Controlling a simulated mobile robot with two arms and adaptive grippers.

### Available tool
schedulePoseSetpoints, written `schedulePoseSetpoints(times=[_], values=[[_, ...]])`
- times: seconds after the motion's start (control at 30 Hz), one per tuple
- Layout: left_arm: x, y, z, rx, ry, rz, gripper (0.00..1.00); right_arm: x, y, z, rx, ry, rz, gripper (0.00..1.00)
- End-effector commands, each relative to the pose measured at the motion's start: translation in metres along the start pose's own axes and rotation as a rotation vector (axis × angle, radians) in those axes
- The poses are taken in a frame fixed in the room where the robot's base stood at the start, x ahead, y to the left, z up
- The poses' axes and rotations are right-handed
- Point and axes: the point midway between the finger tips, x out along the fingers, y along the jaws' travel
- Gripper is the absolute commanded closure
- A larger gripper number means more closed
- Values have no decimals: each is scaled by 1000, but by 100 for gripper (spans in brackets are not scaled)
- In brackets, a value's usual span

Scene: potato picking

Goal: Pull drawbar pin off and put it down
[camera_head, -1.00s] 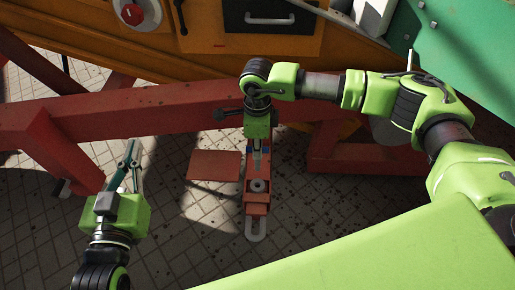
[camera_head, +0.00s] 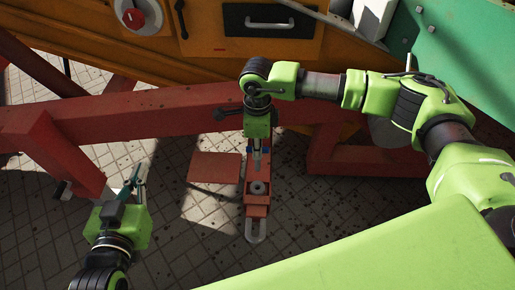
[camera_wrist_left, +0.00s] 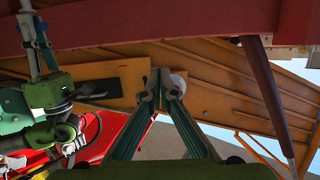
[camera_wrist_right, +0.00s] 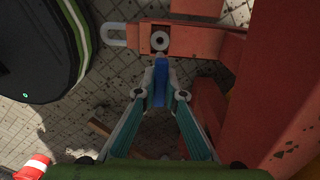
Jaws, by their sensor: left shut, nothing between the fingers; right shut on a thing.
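My right gripper (camera_head: 258,170) hangs over the red drawbar (camera_head: 257,210). It is shut on a blue piece (camera_wrist_right: 160,84), seen between its fingertips in the right wrist view and apparently the drawbar pin. A grey ring (camera_head: 258,187) with a dark hole lies on the drawbar, just in front of the fingertips. It also shows in the right wrist view (camera_wrist_right: 160,41). The pin's lower end is hidden, so I cannot tell how it sits relative to the drawbar. My left gripper (camera_head: 140,169) is shut and empty, left of the drawbar, near the red frame.
A red beam (camera_head: 165,113) crosses behind the grippers. A flat red plate (camera_head: 214,167) lies left of the drawbar. A metal loop (camera_head: 255,231) forms the drawbar's front end.

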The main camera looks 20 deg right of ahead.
Motion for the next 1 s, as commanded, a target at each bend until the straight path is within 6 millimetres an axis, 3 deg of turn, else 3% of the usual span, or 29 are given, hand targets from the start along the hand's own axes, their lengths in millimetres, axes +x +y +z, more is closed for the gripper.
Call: schedulePoseSetpoints(times=[0.63, 1.0], values=[[-13, -6, 48, 0, -222, -13, 100, -16, 0, 0, 0, 0, 0, 100], [-14, -6, 53, 0, -241, -14, 100, -16, 0, 0, 0, 0, 0, 100]])
